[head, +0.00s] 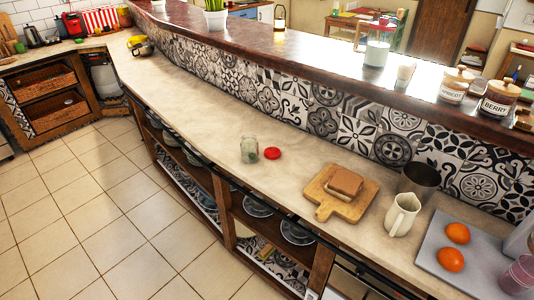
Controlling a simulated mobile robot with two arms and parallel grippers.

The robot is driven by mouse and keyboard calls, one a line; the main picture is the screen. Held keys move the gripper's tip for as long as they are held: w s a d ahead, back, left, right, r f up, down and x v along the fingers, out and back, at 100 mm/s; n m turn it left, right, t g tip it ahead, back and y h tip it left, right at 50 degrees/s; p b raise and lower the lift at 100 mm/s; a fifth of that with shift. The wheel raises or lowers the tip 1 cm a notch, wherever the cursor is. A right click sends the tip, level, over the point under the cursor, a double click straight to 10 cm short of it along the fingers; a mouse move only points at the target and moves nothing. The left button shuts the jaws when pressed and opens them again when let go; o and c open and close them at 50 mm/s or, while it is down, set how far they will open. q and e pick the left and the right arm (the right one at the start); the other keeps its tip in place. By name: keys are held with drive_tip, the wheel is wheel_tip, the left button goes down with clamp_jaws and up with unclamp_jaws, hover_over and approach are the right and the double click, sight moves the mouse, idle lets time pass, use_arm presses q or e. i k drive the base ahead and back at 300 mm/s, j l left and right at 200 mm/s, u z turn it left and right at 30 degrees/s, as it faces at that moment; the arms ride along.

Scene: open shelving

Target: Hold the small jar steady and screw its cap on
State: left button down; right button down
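A small glass jar (249,149) stands upright on the stone counter (215,110), near its front edge. Its top looks open and no cap shows on it. A round red cap (272,153) lies flat on the counter just to the right of the jar, a small gap apart from it. Neither of my grippers shows in the head view, and nothing touches the jar or the cap.
Right of the cap are a wooden board (323,202) with bread, a white pitcher (402,214), a dark metal pot (420,180) and a grey tray (437,238) with oranges. The counter left of the jar is clear. A raised ledge (310,62) runs behind.

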sight(250, 150)
drive_tip(key=i+j+u, duration=0.15)
drive_tip(key=i+j, duration=0.6)
drive_tip(key=i, duration=0.1)
